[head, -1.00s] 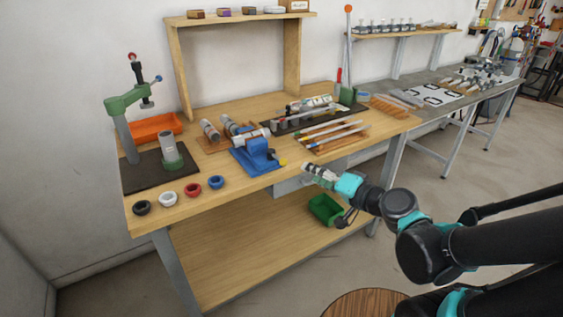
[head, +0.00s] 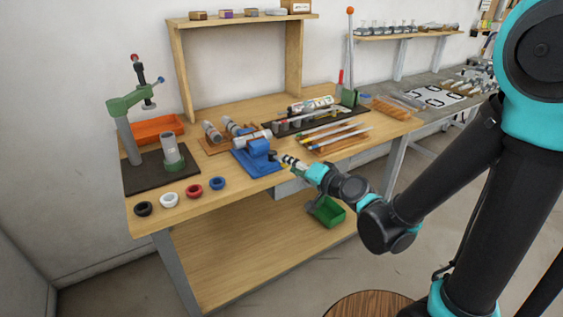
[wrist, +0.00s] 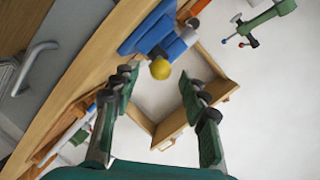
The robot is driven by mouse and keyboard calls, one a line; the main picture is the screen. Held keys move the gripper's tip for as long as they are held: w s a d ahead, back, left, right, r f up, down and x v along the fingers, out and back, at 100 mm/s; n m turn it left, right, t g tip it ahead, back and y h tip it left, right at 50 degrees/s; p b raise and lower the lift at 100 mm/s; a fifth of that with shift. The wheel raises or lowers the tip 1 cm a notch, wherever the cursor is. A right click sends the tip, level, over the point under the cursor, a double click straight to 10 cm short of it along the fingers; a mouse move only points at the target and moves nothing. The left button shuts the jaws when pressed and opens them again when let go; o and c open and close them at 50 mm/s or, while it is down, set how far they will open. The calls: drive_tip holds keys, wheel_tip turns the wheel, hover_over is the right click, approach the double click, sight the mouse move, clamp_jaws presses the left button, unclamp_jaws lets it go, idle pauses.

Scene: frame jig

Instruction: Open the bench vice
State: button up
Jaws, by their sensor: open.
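The blue bench vice (head: 258,160) stands near the front edge of the wooden workbench, with a grey-white cylinder (head: 252,139) at its top. In the wrist view the blue vice (wrist: 158,36) lies just beyond my fingers, with a round yellow knob (wrist: 160,69) on its near end. My gripper (head: 287,161) is just right of the vice in the head view. In the wrist view my gripper (wrist: 159,76) is open, a green finger on either side of the knob in the picture. I cannot tell whether either finger touches it. The vice's jaw gap is not clear.
A green press (head: 128,105) stands at the bench's left. Several coloured rings (head: 193,190) lie along the front edge. A rack of rods (head: 333,135) lies right of the vice. A green bin (head: 328,211) is below, near my arm.

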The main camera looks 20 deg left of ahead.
drive_tip(key=shift+x, duration=2.75)
drive_tip(key=shift+c, duration=0.6)
clamp_jaws()
